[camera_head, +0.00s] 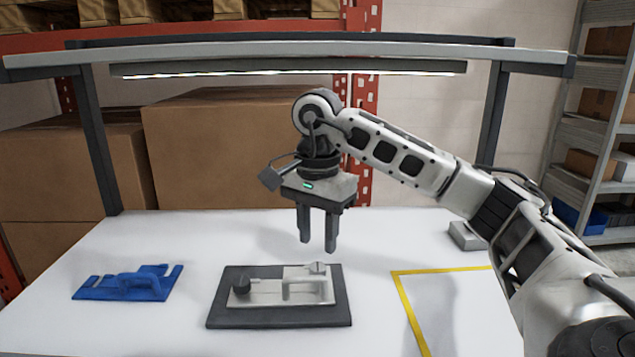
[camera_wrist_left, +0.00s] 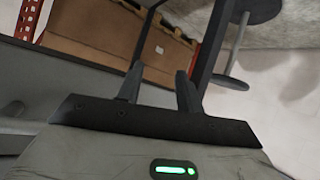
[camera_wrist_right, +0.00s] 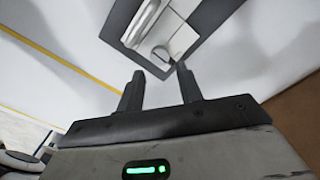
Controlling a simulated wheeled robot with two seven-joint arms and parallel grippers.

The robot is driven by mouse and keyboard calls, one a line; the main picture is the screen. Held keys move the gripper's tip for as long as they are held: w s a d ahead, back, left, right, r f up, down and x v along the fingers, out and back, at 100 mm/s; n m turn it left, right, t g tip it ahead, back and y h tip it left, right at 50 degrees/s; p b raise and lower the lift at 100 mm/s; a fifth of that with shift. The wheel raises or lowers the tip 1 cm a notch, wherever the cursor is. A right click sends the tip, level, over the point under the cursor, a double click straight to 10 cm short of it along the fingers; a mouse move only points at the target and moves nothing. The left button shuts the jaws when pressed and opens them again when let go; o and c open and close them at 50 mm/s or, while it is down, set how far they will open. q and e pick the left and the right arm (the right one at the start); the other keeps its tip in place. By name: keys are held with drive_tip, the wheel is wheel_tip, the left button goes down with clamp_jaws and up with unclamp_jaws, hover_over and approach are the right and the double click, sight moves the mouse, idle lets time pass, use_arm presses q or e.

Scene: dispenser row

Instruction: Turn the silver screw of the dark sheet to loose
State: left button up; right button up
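The dark sheet (camera_head: 216,311) lies flat on the white table and carries a pale metal fixture (camera_head: 262,294). A black knob (camera_head: 241,286) stands at the fixture's left end. A small silver screw (camera_head: 318,268) sits on top of its right end; its setting is too small to read. My right gripper (camera_head: 318,246) points down, open and empty, above the right part of the fixture and apart from it. In the right wrist view the sheet (camera_wrist_right: 214,18) and the fixture (camera_wrist_right: 180,8) lie beyond the open fingers (camera_wrist_right: 157,75). My left gripper (camera_wrist_left: 158,76) is open and empty, outside the head view.
A blue part (camera_head: 125,284) lies on the table at left. A yellow outline (camera_head: 405,300) marks the table at right, and a small grey block (camera_head: 465,236) stands behind it. A lamp bar (camera_head: 290,68) spans overhead. Large cardboard boxes (camera_head: 225,150) stand behind the table.

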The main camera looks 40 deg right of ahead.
sight(318, 266)
wheel_tip(318, 266, up, 10)
drive_tip(key=p, duration=0.4)
drive_tip(key=shift+r+p, duration=0.15)
drive_tip(key=shift+p, duration=0.25)
